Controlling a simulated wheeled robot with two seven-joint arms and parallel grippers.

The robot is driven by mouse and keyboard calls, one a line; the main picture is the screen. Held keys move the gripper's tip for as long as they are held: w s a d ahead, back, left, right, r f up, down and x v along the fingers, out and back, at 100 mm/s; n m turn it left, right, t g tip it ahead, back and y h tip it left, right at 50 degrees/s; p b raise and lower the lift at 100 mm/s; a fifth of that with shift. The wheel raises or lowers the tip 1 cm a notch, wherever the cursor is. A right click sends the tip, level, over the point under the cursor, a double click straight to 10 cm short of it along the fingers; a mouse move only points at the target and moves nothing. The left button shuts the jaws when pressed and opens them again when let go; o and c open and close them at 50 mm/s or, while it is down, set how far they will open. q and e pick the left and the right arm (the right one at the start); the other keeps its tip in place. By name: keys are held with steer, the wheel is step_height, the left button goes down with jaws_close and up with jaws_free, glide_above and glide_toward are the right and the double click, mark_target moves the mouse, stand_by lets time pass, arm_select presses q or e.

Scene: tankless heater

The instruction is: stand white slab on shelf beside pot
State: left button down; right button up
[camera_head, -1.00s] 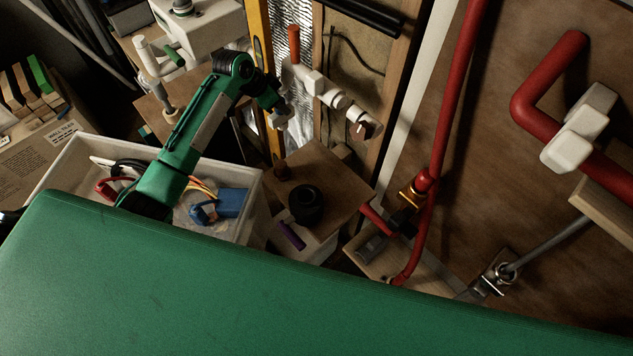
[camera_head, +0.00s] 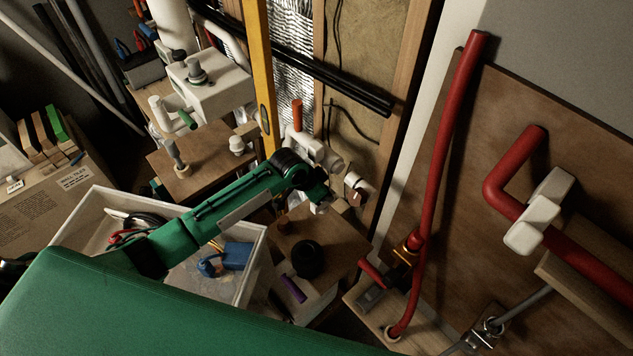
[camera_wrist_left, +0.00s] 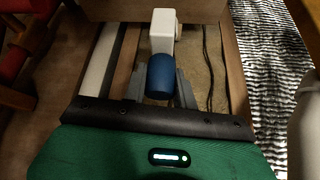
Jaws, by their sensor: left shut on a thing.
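The black pot (camera_head: 308,258) stands upright on the brown wooden shelf (camera_head: 340,252), low in the middle of the head view. My left gripper (camera_head: 321,204) is above and behind the pot, close to the white pipe fittings. In the left wrist view its two grey fingers (camera_wrist_left: 160,92) are on either side of a blue cylinder (camera_wrist_left: 160,74) and shut on it. A white block (camera_wrist_left: 163,30) shows directly beyond the cylinder; I cannot tell whether they are joined. I cannot pick out the white slab with certainty. My right gripper is not in view.
A white bin (camera_head: 77,218) with cables and a blue tool is below my left arm. White fittings with an orange handle (camera_head: 297,113) are close to the gripper. A purple cylinder (camera_head: 293,288) lies below the pot. A red pipe (camera_head: 448,150) runs up the right side.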

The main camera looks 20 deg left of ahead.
mark_target(323, 205)
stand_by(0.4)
arm_select(q)
steer(key=shift+p, duration=0.45)
step_height(323, 205, down, 5)
steer(key=b, duration=0.2)
steer(key=shift+r+b, duration=0.15)
steer(key=shift+b, duration=0.15)
steer(key=shift+f+b, duration=0.3)
steer(key=shift+f, duration=0.4)
steer(key=shift+f, duration=0.5)
steer(key=c, duration=1)
jaws_free()
steer(key=shift+c, duration=0.2)
